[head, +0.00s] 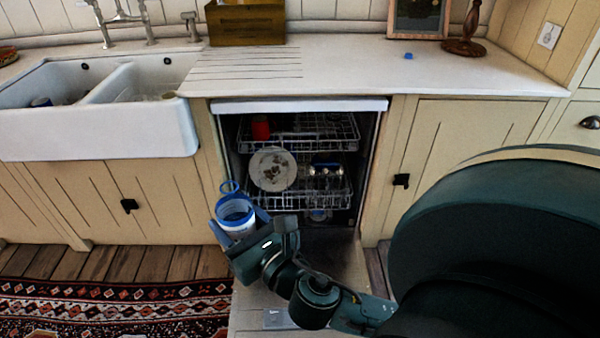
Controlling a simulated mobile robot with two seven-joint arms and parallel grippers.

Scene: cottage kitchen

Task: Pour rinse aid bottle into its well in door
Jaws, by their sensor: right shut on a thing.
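My right gripper (241,226) is shut on the rinse aid bottle (236,211), a white bottle with blue bands and a blue ring at its top. It is held in front of the dishwasher's left side, above the open door. The dishwasher door (250,300) is folded down, partly hidden by my right arm. A small grey panel (278,318) on the door, low in the picture, looks like the dispenser with the well; whether its lid is open I cannot tell. My left gripper is not in view.
The dishwasher's racks (330,130) hold a red cup (260,128), a soiled plate (272,169) and other dishes. A small blue thing (408,56) lies on the counter (460,75). The white sink (100,135) is at left, the patterned rug (110,308) below it.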

